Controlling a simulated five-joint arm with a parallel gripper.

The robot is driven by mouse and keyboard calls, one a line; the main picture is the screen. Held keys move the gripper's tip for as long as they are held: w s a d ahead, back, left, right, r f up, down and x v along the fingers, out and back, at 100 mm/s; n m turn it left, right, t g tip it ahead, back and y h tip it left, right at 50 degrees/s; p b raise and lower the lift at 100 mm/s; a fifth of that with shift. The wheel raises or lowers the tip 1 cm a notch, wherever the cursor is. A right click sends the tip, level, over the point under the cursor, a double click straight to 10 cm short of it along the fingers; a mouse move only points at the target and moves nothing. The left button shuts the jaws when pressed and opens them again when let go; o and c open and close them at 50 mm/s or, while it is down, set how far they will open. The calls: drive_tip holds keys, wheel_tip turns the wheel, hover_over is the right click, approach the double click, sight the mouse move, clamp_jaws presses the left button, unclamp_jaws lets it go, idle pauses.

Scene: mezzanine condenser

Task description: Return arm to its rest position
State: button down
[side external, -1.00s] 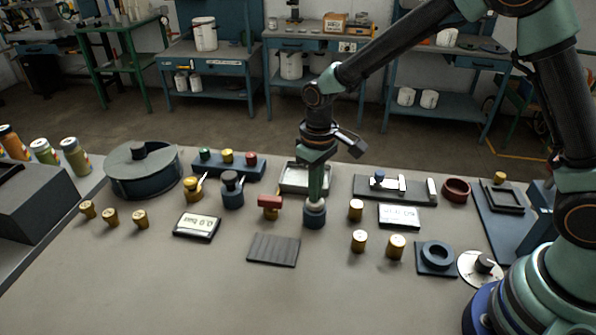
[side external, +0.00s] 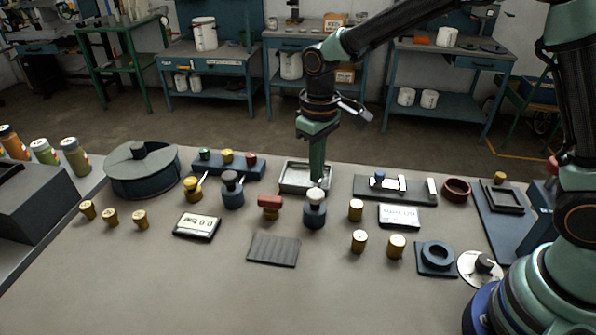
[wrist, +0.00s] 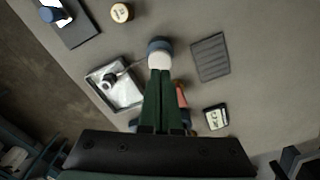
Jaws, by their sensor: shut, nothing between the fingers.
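My gripper (side external: 317,180) hangs from my arm over the middle of the bench, pointing down, shut and empty. Its tips are close above or behind a blue jar with a white top (side external: 315,210); I cannot tell whether they touch it. In the wrist view, my gripper (wrist: 160,76) shows as two green fingers lying together, their tips overlapping the edge of the white-topped jar (wrist: 160,55).
Close by stand a shallow tray (side external: 290,188), a red-handled valve (side external: 269,204), a dark-topped blue jar (side external: 232,192) and a brass cylinder (side external: 355,210). A ribbed grey mat (side external: 273,250) lies in front. The front of the bench is clear.

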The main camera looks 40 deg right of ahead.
idle(0.3)
drive_tip(key=s+d+r+m+t, duration=0.3)
drive_tip(key=s+d+r+t, duration=0.2)
drive_tip(key=s+d+r, duration=0.6)
drive_tip(key=shift+s+d+r+t, duration=0.15)
drive_tip(key=shift+s+r+t, duration=0.15)
drive_tip(key=shift+s+r, duration=0.7)
drive_tip(key=shift+f, duration=0.1)
drive_tip(key=w+a+f+n+g, duration=0.1)
drive_tip(key=w+a+n+g, duration=0.15)
drive_tip(key=w+a, duration=0.35)
drive_tip(key=shift+w+a+f+n+g, duration=0.1)
drive_tip(key=shift+w+a+f+g, duration=0.7)
drive_tip(key=shift+f, duration=1.5)
drive_tip(key=shift+w+a+f+n+g, duration=0.1)
drive_tip(key=shift+w+a+f+g, duration=0.15)
drive_tip(key=shift+w+a+f, duration=1.2)
drive_tip(key=shift+w+a+f+n+g, duration=0.1)
drive_tip(key=shift+w+a+f+g, duration=0.35)
drive_tip(key=shift+w+f, duration=1.75)
